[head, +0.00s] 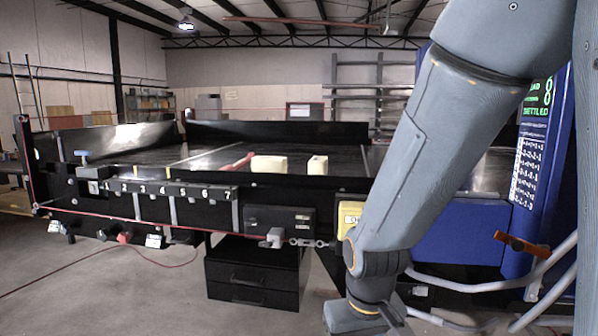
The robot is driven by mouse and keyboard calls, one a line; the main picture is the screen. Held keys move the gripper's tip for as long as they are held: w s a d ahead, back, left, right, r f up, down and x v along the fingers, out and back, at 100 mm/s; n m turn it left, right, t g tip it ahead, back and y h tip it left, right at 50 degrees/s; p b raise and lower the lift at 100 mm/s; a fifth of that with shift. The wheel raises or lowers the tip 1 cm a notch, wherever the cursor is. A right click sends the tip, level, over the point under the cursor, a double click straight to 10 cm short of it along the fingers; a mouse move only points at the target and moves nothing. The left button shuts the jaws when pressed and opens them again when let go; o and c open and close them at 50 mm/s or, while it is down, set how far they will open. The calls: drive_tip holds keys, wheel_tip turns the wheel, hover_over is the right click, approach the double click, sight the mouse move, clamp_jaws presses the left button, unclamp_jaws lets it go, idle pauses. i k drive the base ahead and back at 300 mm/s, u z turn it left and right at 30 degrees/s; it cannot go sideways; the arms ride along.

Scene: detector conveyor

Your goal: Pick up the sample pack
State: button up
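Two cream-coloured blocks stand on the dark conveyor bed behind its front wall. The wider block (269,164) is left of the narrower block (317,165), with a gap between them. Their lower parts are hidden by the wall. I cannot tell whether either is the sample pack. A small yellow labelled box (349,214) shows at the conveyor's front right, partly covered by my arm. My arm hangs down in front of the conveyor's right end. Its wrist reaches the bottom edge of the picture, and my gripper's fingers are outside it.
The black conveyor (290,184) has a front strip numbered 1 to 7 (170,190). A reddish object (237,162) lies left of the blocks. A black drawer unit (253,272) stands below. A blue cabinet (545,170) and grey tubes (490,285) are at right. Floor at lower left is mostly open.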

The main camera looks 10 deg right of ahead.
sight(316, 166)
drive_tip(key=u, duration=1.75)
drive_tip(key=i, duration=2.65)
drive_tip(key=z, duration=2.95)
